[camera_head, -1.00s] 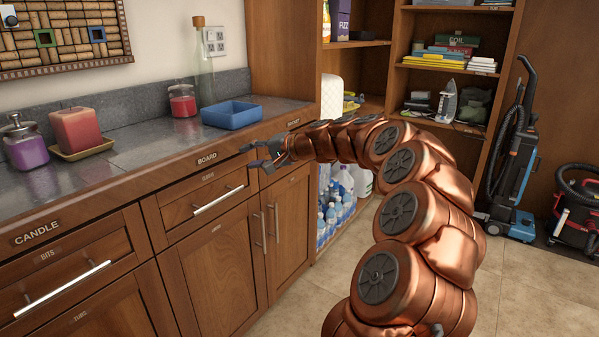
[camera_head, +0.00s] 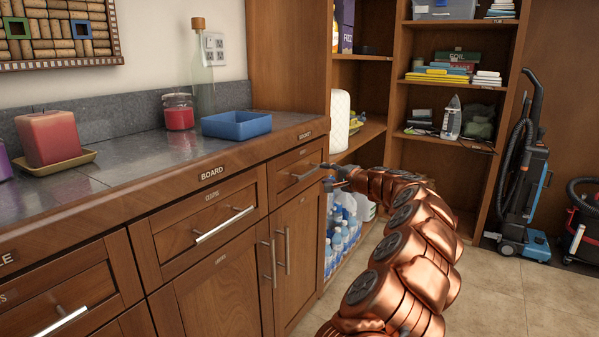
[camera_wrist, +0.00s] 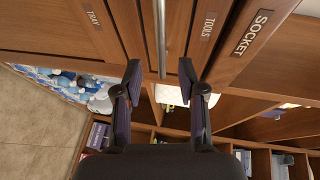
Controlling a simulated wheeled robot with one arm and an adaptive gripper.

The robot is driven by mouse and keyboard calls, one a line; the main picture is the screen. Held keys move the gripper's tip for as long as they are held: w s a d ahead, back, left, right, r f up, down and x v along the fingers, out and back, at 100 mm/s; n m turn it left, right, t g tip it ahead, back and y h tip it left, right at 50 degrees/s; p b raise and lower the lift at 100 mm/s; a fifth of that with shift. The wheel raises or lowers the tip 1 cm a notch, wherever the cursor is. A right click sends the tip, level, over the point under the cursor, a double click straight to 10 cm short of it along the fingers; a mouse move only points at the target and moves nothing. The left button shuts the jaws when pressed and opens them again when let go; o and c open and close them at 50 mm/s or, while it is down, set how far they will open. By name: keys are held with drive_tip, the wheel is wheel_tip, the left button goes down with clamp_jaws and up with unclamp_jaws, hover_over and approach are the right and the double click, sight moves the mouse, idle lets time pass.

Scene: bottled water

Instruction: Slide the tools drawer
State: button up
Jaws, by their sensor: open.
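The tools drawer (camera_head: 284,181) is the brown wooden drawer at the right end of the counter, and it looks shut. Its silver bar handle (camera_head: 304,173) runs across its front. In the wrist view, the drawer carries a TOOLS label (camera_wrist: 209,29), and the handle (camera_wrist: 161,35) comes down from the top edge. My gripper (camera_head: 331,177) is at the handle's right end in the head view. In the wrist view, my gripper (camera_wrist: 160,74) is open, with the handle's end showing between its two fingertips. I cannot tell whether they touch it.
The counter holds a blue tray (camera_head: 236,127), a red jar (camera_head: 179,112), a glass bottle (camera_head: 202,75) and a candle (camera_head: 47,138). Below are cabinet doors with handles. Water bottles (camera_head: 340,240) stand on a low shelf right of the drawer. A vacuum (camera_head: 524,190) stands farther right. Floor in front is clear.

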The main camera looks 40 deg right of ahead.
sight(312, 171)
drive_tip(key=shift+a+b+x, duration=0.2)
drive_tip(key=shift+b+x, duration=0.6)
drive_tip(key=shift+x, duration=3.3)
clamp_jaws()
